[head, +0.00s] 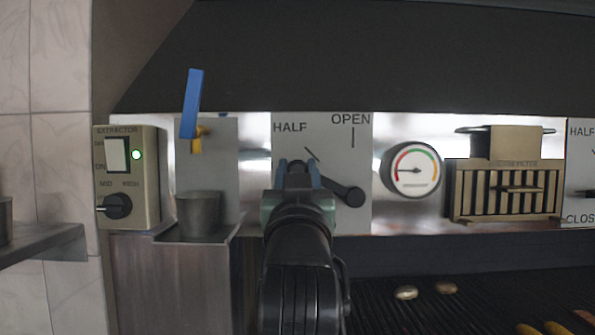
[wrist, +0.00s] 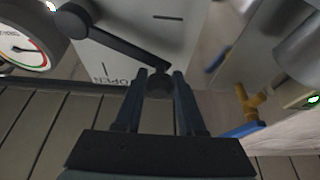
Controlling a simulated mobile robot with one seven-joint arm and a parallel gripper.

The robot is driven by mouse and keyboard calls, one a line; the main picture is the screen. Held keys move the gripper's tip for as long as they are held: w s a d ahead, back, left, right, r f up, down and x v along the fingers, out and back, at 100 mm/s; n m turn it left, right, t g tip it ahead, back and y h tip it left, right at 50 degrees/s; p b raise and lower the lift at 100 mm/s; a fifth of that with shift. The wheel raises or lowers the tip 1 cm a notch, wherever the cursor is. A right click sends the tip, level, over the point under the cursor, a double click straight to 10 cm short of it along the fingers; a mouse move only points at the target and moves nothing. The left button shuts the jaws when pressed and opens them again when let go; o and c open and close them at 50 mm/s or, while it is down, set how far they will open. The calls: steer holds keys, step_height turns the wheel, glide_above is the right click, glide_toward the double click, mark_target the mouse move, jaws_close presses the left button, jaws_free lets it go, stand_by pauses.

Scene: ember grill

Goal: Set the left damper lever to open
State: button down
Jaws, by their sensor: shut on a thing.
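The left damper plate (head: 335,130) is light grey, with HALF and OPEN marks showing in the head view. Its black lever (head: 335,187) runs from a round pivot at lower right, up and left towards my gripper (head: 298,172). The lever points left and somewhat up, below the HALF mark and well away from the OPEN mark at the top. In the wrist view the lever (wrist: 120,48) ends in a dark knob (wrist: 159,86) between the fingers of my gripper (wrist: 161,78), which is shut on it. My gripper hides the plate's lower left in the head view.
A blue-handled yellow valve (head: 192,105), a metal cup (head: 198,215) and the extractor switch box (head: 127,175) are to the left. The grill (head: 450,315) with food lies below.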

steer(key=shift+d+r+m+h+p, duration=0.3)
steer(key=shift+r+m+h, duration=0.3)
steer(key=shift+m, duration=0.45)
steer(key=shift+d+r+m+h+p, duration=0.15)
steer(key=shift+d+r+m+h, duration=0.35)
steer(key=shift+m, duration=0.55)
steer(key=shift+d+r+m+g+h+p, duration=0.6)
steer(key=shift+d+m, duration=0.65)
steer(key=shift+m, duration=0.9)
steer(key=shift+d+r+m+g+h+p, duration=0.5)
steer(key=shift+d+m+h, duration=0.6)
steer(key=shift+m, duration=1.1)
steer(key=shift+d+r+m+g+h+p, duration=0.3)
steer(key=shift+d+r+m+g+h, duration=0.35)
steer(key=shift+d+m, duration=1.15)
steer(key=shift+a+m, duration=0.35)
steer(key=c, duration=0.5)
jaws_free()
